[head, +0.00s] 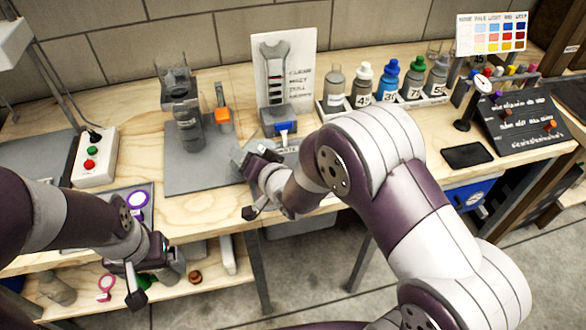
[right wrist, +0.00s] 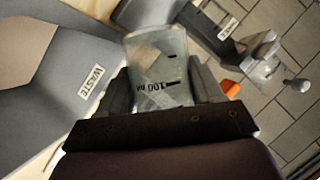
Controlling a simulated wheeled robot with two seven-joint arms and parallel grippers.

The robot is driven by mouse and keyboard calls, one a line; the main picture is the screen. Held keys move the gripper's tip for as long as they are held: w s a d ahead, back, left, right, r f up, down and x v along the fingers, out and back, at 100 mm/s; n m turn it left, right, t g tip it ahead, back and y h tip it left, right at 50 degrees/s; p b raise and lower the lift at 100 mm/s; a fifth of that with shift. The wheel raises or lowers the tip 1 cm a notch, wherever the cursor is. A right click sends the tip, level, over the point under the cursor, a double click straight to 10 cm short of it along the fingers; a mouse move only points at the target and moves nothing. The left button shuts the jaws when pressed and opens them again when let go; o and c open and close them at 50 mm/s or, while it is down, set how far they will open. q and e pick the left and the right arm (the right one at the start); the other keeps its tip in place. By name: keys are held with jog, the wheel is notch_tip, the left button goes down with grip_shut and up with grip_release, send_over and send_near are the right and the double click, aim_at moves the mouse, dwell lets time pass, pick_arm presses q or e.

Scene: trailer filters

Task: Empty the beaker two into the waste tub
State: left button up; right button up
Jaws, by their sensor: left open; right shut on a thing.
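The beaker (right wrist: 157,62) is clear, with a 100 ml mark, and sits between the jaws of my right gripper (right wrist: 160,92). Its number does not show, and I cannot tell how much is in it. In the head view my right gripper (head: 252,182) is above the front edge of the bench, partly hidden by its own arm. The grey waste tub (right wrist: 45,95), with a WASTE label, is left of the beaker in the right wrist view. In the head view my arm hides most of it. My left gripper (head: 148,272) is open and empty at the bench's front left.
A grey mat (head: 190,180) holds a dark glass vessel (head: 188,130) and an orange-marked tool (head: 222,112). A bottle rack (head: 335,108) stands behind my right arm. A button box (head: 94,158) is at left. Bare bench top lies between box and mat.

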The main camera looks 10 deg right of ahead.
jog(key=shift+m+y, duration=0.3)
jog(key=shift+a+r+m+t+y, duration=0.2)
jog(key=shift+r+m+t+y, duration=0.1)
jog(key=shift+r+m, duration=0.25)
dwell(0.9)
jog(key=shift+a+f+m+t+y+b, duration=0.1)
jog(key=shift+f+m+t+y+b, duration=0.25)
jog(key=shift+m+y+b, duration=0.75)
dwell(2.1)
jog(key=shift+d+f+m+t+b, duration=0.25)
jog(key=shift+d+m+b, duration=0.5)
jog(key=shift+d+m, duration=0.1)
dwell(1.0)
jog(key=shift+d+f+m+b, duration=0.1)
jog(key=shift+m+b, duration=0.2)
jog(key=shift+m, duration=0.1)
dwell(0.7)
